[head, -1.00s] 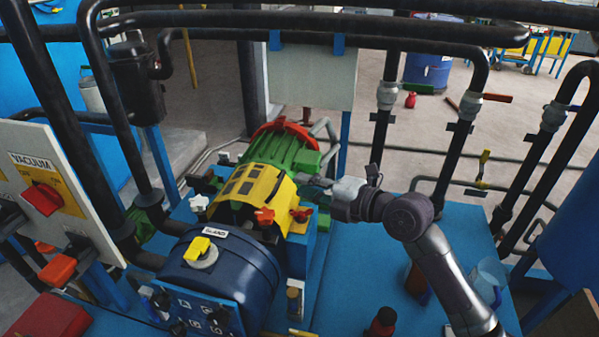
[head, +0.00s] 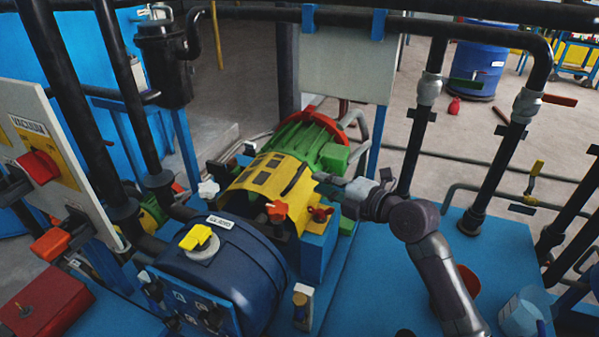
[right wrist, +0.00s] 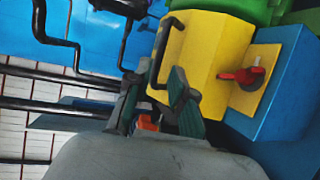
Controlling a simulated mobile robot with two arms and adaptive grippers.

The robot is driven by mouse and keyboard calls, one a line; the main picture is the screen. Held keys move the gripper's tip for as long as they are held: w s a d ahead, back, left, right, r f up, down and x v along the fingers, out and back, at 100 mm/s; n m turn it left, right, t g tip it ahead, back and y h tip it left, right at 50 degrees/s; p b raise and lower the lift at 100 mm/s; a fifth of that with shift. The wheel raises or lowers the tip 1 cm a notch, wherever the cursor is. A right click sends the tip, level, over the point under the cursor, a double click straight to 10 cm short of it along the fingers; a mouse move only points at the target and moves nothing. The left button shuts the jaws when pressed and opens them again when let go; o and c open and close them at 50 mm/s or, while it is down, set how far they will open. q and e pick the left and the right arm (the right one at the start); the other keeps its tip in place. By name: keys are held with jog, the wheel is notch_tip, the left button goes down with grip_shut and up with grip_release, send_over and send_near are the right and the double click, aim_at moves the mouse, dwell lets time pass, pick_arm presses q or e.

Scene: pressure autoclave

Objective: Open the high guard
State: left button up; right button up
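The yellow guard (head: 265,176) with dark slots sits as a cover between the green motor (head: 308,142) and the dark blue vessel (head: 225,275); I take it as the high guard. It looks closed. In the right wrist view the guard (right wrist: 205,60) carries a black bar handle (right wrist: 158,58). My right gripper (head: 328,182) is at the guard's right side. In the right wrist view its fingers (right wrist: 155,105) are apart, with the handle's lower end near the gap; contact cannot be told. My left gripper is not in view.
Orange (head: 277,210) and white (head: 208,189) star knobs stand around the guard. Black pipes cross above. The VACUUM panel (head: 85,185) stands left.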

aim_at(299, 172)
jog(key=x, duration=0.8)
jog(key=shift+w+p, duration=0.1)
jog(key=shift+p, duration=0.25)
jog(key=shift+d, duration=0.1)
jog(key=shift+c, duration=0.2)
grip_shut()
